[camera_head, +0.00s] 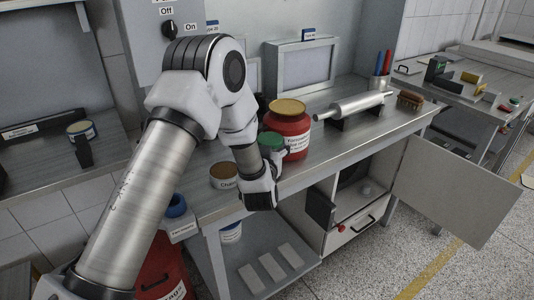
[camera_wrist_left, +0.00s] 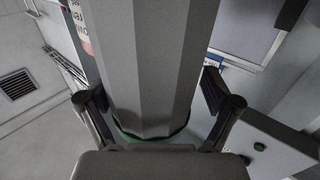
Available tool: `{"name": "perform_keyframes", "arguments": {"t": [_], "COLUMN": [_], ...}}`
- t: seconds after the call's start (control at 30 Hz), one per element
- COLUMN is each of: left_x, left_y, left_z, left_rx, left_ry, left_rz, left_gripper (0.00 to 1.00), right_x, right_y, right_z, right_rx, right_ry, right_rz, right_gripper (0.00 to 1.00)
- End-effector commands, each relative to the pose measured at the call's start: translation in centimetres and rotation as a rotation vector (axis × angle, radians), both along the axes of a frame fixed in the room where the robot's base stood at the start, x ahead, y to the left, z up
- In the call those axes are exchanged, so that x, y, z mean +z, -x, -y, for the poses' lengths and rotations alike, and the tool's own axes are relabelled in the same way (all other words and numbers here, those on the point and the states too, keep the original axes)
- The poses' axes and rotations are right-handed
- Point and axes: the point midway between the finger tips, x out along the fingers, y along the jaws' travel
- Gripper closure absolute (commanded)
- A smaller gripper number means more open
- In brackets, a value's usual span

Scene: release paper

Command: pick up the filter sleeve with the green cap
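The filter sleeve's green cap (camera_head: 270,139) shows in the head view on the workbench, just in front of a red jar. Its pale body below is mostly hidden by my left wrist. My left gripper (camera_head: 262,190) is low at the bench's front edge, its fingers hidden in this view. In the left wrist view a large grey faceted sleeve (camera_wrist_left: 150,60) stands between the two fingers of my left gripper (camera_wrist_left: 158,105), with a green rim at its lower end. The fingers are apart on either side, with a gap visible at right. My right gripper is not in view.
The red jar with a gold lid (camera_head: 289,125) stands close behind the sleeve. A brown-lidded container (camera_head: 223,175) is left of my wrist. A metal roller (camera_head: 352,107) lies on a stand at right. An open cabinet door (camera_head: 455,190) sticks out below the bench.

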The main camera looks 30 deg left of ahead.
Motion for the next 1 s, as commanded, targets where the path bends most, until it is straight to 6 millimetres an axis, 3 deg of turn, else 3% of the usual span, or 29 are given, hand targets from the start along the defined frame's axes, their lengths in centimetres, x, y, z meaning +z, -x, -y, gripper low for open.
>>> {"name": "perform_keyframes", "arguments": {"t": [0.03,0.13,0.53,0.83,1.0], "left_x": [0.0,0.0,0.3,4.2,3.7], "left_y": [0.0,0.0,0.1,0.0,3.4], "left_z": [0.0,0.0,0.0,0.0,1.3], "left_rx": [0.0,0.0,0.0,0.0,-0.001], "left_ry": [0.0,0.0,0.001,0.0,0.0], "left_rz": [0.0,-0.001,-0.002,0.0,-0.004], "left_gripper": [0.38,0.72,0.72,0.72,0.72], "right_x": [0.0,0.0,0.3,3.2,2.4], "right_y": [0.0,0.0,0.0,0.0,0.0], "right_z": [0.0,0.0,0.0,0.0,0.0], "right_rx": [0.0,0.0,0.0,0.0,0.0], "right_ry": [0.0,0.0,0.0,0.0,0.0], "right_rz": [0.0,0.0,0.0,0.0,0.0], "right_gripper": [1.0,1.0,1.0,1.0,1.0]}}
